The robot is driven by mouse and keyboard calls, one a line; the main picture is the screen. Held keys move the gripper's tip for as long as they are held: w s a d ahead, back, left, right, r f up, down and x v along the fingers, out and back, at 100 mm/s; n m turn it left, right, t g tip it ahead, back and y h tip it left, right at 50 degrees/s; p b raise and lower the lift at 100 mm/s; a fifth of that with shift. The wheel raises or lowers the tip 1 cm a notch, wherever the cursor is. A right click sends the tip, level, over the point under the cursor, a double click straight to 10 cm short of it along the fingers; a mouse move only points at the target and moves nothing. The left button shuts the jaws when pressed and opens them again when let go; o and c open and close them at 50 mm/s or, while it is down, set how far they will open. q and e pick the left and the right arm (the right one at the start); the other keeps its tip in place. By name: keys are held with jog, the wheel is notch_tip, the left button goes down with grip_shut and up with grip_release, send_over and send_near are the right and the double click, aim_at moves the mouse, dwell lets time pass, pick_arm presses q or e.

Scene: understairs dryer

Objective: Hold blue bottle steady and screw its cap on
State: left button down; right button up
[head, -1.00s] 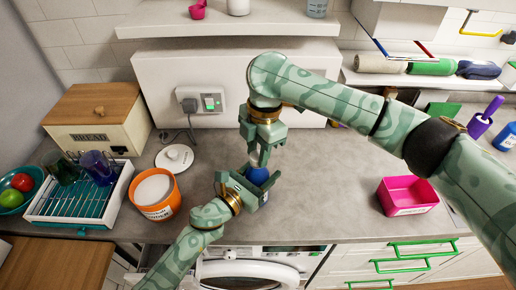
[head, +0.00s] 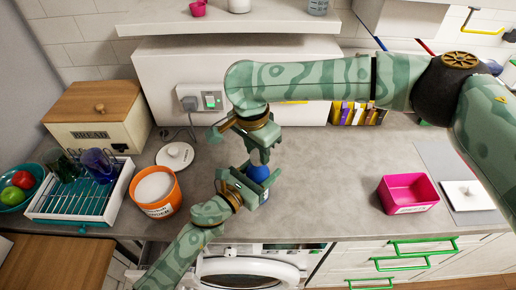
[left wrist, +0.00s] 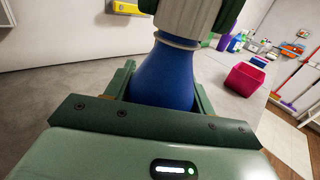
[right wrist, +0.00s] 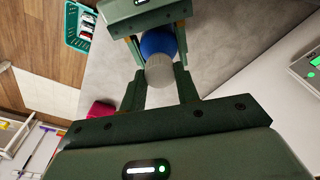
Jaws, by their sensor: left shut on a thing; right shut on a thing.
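The blue bottle (head: 258,173) stands upright near the counter's front edge. My left gripper (head: 257,186) is shut around its body; the left wrist view shows the blue body (left wrist: 165,78) between the fingers. My right gripper (head: 262,156) points down from above, directly over the bottle.
An orange tub (head: 156,207) and a round white lid (head: 175,156) lie left of the bottle. A dish rack (head: 75,213) with cups is farther left. A pink bin (head: 409,207) stands right, with clear counter between. The wall socket (head: 203,101) is behind.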

jog(key=m, duration=0.4)
jog(key=shift+w, duration=0.1)
jog(key=shift+a+m+g+h, duration=0.15)
jog(key=shift+m+g+h, duration=0.15)
jog(key=shift+m, duration=0.9)
jog(key=m, duration=0.3)
jog(key=shift+s+f+g, duration=0.1)
jog(key=shift+s+g, duration=0.15)
jog(key=shift+g, duration=0.05)
jog(key=shift+w+m, duration=0.2)
jog(key=shift+m, duration=0.7)
jog(key=o, duration=0.9)
jog(key=shift+o, duration=0.2)
